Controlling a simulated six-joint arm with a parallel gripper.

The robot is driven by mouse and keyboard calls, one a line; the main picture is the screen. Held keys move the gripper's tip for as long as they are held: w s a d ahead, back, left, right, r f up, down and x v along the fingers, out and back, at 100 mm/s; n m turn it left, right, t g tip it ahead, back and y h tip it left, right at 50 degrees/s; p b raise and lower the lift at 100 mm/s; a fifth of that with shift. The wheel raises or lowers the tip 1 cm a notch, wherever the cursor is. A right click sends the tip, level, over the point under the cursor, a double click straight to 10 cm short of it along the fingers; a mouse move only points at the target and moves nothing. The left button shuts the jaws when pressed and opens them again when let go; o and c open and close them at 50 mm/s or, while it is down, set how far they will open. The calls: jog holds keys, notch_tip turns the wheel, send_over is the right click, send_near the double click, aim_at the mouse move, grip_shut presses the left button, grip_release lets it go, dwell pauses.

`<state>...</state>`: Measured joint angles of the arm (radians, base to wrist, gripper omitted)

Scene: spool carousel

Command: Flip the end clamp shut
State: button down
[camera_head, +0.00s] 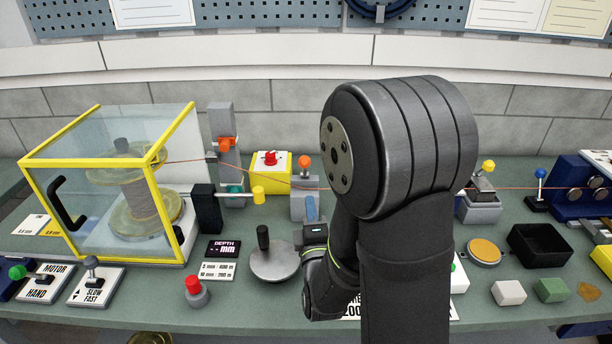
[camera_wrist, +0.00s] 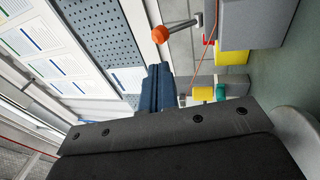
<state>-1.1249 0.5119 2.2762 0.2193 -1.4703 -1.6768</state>
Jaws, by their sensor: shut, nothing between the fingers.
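A clamp with a grey block (camera_head: 298,206) and an orange ball knob (camera_head: 305,162) on a raised lever stands at mid-bench. The knob (camera_wrist: 174,32) and block (camera_wrist: 250,24) also show in the wrist view. Another grey clamp (camera_head: 480,208) with a yellow knob (camera_head: 488,166) stands to the right; which is the end clamp is not labelled. My gripper (camera_head: 310,202) is shut and empty, its blue fingers in front of the orange-knobbed clamp. In the wrist view, the fingertips (camera_wrist: 158,68) appear below the knob, with a visible gap. My arm hides the bench behind it.
An orange wire (camera_head: 530,188) runs across the bench near the clamps. A yellow box with a red button (camera_head: 270,160), a crank disc (camera_head: 274,264) and a red-topped button (camera_head: 194,286) stand left of my gripper. A black tray (camera_head: 540,246) is at right.

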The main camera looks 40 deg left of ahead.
aim_at(306, 157)
jog(key=x, duration=1)
jog(key=shift+r, duration=0.1)
jog(key=shift+w+a+r+g+h, duration=0.3)
jog(key=shift+r+h, duration=0.15)
jog(key=shift+h, duration=0.1)
jog(key=shift+w+a+r+g+h, duration=0.2)
jog(key=shift+r+g+h, duration=0.1)
jog(key=shift+r+h, duration=0.25)
jog(key=w+a+g+h, duration=0.1)
jog(key=w+a+r+g+h, duration=0.1)
jog(key=shift+r+m+g+h, duration=0.3)
jog(key=shift+r+m, duration=0.05)
jog(key=shift+m, duration=0.05)
jog(key=shift+w+a+r, duration=0.15)
jog(key=shift+w+a, duration=0.5)
jog(key=shift+w, duration=0.05)
jog(key=shift+w+a+r, duration=0.15)
jog(key=shift+w+a, duration=0.5)
jog(key=shift+a, duration=0.05)
jog(key=shift+w+a, duration=0.5)
jog(key=s+d+r, duration=0.5)
jog(key=d+r, duration=0.3)
jog(key=r, duration=0.1)
jog(key=shift+s+r, duration=0.35)
